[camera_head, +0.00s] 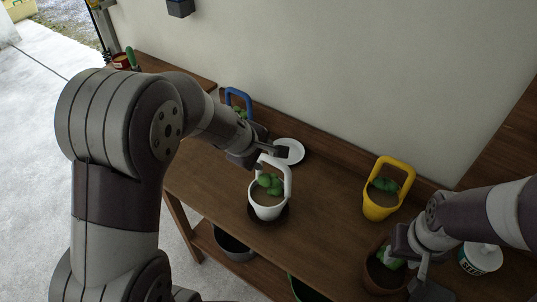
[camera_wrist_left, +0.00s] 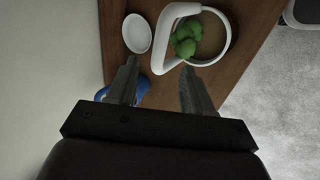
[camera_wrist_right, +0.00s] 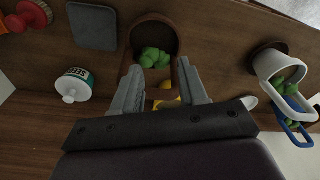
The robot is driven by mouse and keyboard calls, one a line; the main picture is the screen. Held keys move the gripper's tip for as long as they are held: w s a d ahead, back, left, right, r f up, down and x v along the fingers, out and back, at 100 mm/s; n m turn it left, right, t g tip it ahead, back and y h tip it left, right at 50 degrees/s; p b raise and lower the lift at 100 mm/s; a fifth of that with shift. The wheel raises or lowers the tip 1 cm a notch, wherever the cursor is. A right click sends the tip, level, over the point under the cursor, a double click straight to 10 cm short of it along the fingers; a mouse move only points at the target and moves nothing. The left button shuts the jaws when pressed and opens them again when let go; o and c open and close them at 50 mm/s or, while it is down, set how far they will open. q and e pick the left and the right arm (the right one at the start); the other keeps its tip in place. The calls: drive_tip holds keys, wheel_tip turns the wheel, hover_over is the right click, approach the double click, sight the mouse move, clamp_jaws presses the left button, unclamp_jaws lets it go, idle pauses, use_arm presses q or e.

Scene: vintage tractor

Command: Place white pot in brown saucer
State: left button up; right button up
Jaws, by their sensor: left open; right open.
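The white pot (camera_head: 264,212) with a green plant and a tall white handle stands upright on the shelf. The dark brown saucer (camera_head: 284,215) shows under its base, and the pot appears to sit in it. My left gripper (camera_head: 270,154) is open just behind the pot's handle.
A white saucer (camera_head: 293,149) lies behind the white pot. A blue-handled pot (camera_head: 238,98) stands at the back left and a yellow pot (camera_head: 379,207) to the right. A white labelled container (camera_head: 481,259) stands at the far right. The shelf between the white and yellow pots is clear.

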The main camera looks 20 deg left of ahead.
use_arm(q)
drive_tip(key=s+a+m+g+y, duration=0.1)
drive_tip(key=s+m+g, duration=0.1)
drive_tip(key=s+m, duration=0.5)
drive_tip(key=s+a+f+m+g+y, duration=0.1)
drive_tip(key=s+m+g, duration=0.1)
drive_tip(key=s+m, duration=0.5)
drive_tip(key=s, duration=0.3)
drive_tip(key=shift+s+a+g+p, duration=0.15)
drive_tip(key=shift+a+g+p, duration=0.15)
drive_tip(key=shift+a+p, duration=0.05)
